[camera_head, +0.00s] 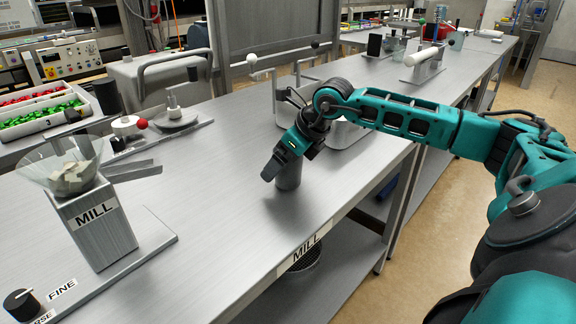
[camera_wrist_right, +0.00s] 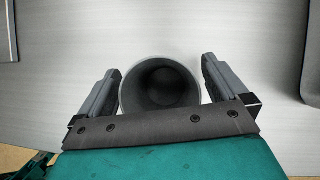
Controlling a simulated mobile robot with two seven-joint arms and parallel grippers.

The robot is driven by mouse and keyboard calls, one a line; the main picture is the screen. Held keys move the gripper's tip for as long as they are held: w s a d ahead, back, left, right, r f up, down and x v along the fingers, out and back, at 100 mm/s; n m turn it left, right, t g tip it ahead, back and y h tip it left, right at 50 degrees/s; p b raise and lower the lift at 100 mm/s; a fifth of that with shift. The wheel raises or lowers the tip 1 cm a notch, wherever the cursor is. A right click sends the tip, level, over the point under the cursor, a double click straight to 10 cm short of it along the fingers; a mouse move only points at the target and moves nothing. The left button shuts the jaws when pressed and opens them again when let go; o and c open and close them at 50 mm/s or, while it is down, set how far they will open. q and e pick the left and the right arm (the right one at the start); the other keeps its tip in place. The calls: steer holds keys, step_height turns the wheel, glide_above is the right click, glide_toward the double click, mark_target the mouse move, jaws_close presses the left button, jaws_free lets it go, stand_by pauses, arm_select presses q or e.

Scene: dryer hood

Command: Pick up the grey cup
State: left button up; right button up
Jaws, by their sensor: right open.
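The grey cup (camera_head: 289,175) stands upright on the steel bench, near its front edge. In the right wrist view the cup (camera_wrist_right: 161,84) is seen from above, its round mouth open and its inside dark. My right gripper (camera_head: 272,168) is at the cup and partly covers it in the head view. In the wrist view the right gripper (camera_wrist_right: 160,82) is open, one finger on each side of the cup, with a narrow gap on both sides. My left gripper is not in view.
A mill (camera_head: 95,220) with a clear hopper stands at the left on the bench (camera_head: 215,215). A metal tray (camera_head: 345,133) sits just behind my right gripper. Green and red pieces fill bins (camera_head: 45,112) at far left. The bench around the cup is clear.

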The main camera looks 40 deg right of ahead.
steer(key=shift+c, duration=0.3)
steer(key=c, duration=1)
steer(key=shift+r, duration=0.1)
